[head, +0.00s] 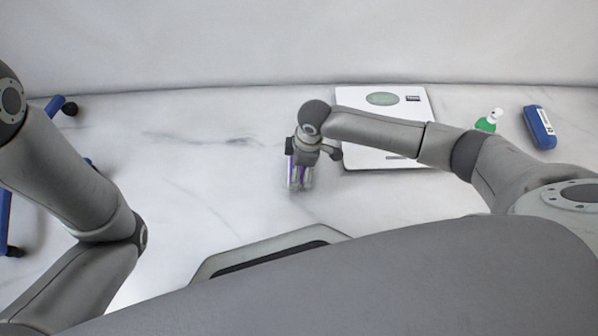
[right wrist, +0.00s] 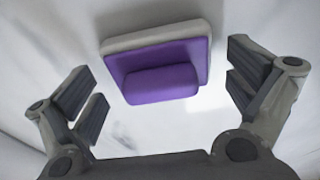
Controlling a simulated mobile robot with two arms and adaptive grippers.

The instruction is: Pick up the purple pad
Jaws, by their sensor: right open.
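The purple pad (right wrist: 160,84) shows in the right wrist view as a purple block with a raised rounded part and a grey-white edge. It lies ahead of and between the open fingers of my right gripper (right wrist: 167,108), apart from both. In the head view only slivers of purple show around my right gripper (head: 300,178), which hangs over the pad and hides most of it. My right gripper is open and empty. My left arm shows at the left of the head view, but its gripper is out of the picture.
A white flat device with an oval green window (head: 382,99) lies right of the gripper, partly under my right arm. A green bottle with a white top (head: 488,122) and a blue case (head: 540,127) stand farther right. Blue legs with black casters (head: 68,107) are at left. The middle-left surface is clear.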

